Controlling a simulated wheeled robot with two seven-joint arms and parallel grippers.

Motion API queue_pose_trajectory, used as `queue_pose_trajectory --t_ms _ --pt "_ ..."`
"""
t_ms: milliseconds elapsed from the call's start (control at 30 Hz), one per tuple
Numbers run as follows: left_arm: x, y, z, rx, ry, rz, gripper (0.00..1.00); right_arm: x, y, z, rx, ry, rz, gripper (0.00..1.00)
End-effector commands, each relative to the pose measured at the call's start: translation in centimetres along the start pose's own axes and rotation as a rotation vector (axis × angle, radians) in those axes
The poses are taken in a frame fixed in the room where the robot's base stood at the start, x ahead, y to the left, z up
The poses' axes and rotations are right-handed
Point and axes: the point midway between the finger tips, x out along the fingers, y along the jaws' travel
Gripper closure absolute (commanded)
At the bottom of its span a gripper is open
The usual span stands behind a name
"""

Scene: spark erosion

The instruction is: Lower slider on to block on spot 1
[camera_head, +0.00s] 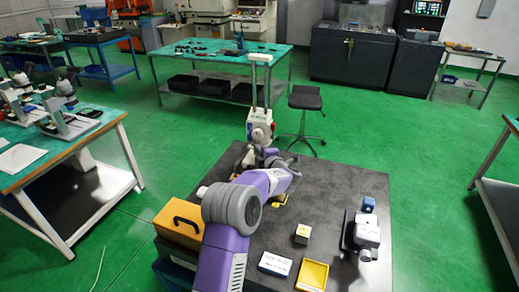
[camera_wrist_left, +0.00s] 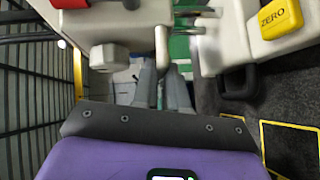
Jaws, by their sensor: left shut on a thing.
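The height gauge stands at the far edge of the dark table in the head view. Its pale slider (camera_head: 259,124), with a red and a blue part, sits low on the upright column (camera_head: 260,82). My left gripper (camera_head: 270,158) is at the near side of the slider. In the left wrist view my left gripper (camera_wrist_left: 163,84) has its grey fingers close together at the pale slider body (camera_wrist_left: 130,20), shut on part of it. A yellow ZERO button (camera_wrist_left: 280,18) is on a pale housing to the right. The gripper and arm hide the gauge's foot and any block under the slider.
A small block (camera_head: 302,234), a yellow tray (camera_head: 312,276), a white card (camera_head: 275,264) and a small instrument (camera_head: 364,236) are on the table's near right. An orange case (camera_head: 178,222) is at left. Table right of the gauge is clear.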

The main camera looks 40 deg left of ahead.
Motion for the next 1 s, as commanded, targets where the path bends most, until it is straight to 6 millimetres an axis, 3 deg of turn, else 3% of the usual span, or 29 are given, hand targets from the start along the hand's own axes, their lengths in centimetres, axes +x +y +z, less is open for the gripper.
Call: queue_pose_trajectory --t_ms 33,333,367,500,833,1000 --pt "0.1 -0.7 0.1 0.001 0.001 -0.003 1.00 0.5 0.2 0.0 0.000 0.000 0.000 0.62" --pt "0.1 -0.9 0.1 0.003 -0.001 -0.008 1.00 0.3 0.1 0.0 0.000 0.000 0.000 0.62" --pt "0.1 -0.9 0.1 0.003 -0.001 -0.008 0.84 0.3 0.1 0.0 0.000 0.000 0.000 0.62" --pt "0.1 -0.8 0.1 0.003 -0.001 -0.007 0.63 0.3 0.1 0.0 0.000 0.000 0.000 0.62" --pt "-0.2 -0.5 0.1 0.000 -0.001 -0.002 0.62 0.3 0.1 0.0 0.000 0.000 0.000 0.62" --pt "-2.2 -0.5 0.2 0.001 -0.003 -0.002 0.62 0.2 0.1 0.0 0.000 0.000 0.000 0.62"
